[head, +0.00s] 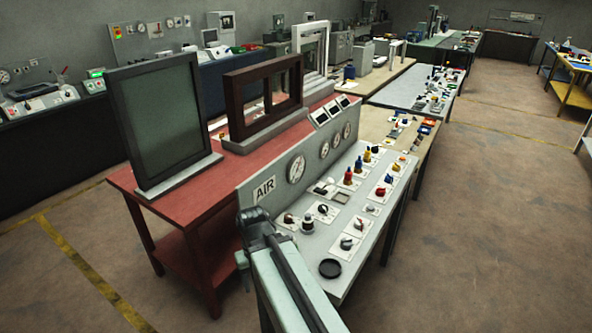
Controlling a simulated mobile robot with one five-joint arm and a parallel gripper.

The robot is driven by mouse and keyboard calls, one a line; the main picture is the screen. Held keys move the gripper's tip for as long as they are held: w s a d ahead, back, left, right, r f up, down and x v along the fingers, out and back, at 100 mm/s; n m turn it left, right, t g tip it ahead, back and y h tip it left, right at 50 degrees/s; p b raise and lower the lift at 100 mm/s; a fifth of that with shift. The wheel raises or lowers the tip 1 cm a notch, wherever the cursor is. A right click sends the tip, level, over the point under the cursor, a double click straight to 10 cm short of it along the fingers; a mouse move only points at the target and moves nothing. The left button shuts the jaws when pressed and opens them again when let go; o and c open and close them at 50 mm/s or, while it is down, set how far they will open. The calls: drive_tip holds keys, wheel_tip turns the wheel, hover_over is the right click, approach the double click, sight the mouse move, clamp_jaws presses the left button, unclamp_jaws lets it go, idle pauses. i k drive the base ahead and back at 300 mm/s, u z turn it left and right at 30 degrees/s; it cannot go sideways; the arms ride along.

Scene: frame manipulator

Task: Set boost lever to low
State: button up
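A grey control panel marked AIR (264,189) stands in front of me, with a sloped bench top carrying several levers and knobs on white plates. I cannot read a boost label, so I cannot tell which control is the boost lever. Dark-handled controls (289,219) sit near the left end of the bench top, and others (347,243) sit nearer its front edge. The far end of my arm (257,228) is at the left end of the panel and hides part of it. Gripper fingers cannot be made out, and nothing held is visible.
A red table (190,205) with framed panels stands behind and left of the control panel. Round gauges (296,168) line the panel's upright back. A black round dish (330,268) lies near the front. More benches (418,92) run away behind. The floor to the right is clear.

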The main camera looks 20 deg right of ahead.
sight(329, 181)
drive_tip(key=u, duration=1.4)
drive_tip(key=k, duration=1.45)
drive_tip(key=z, duration=0.85)
drive_tip(key=i, duration=1)
drive_tip(key=u, duration=0.05)
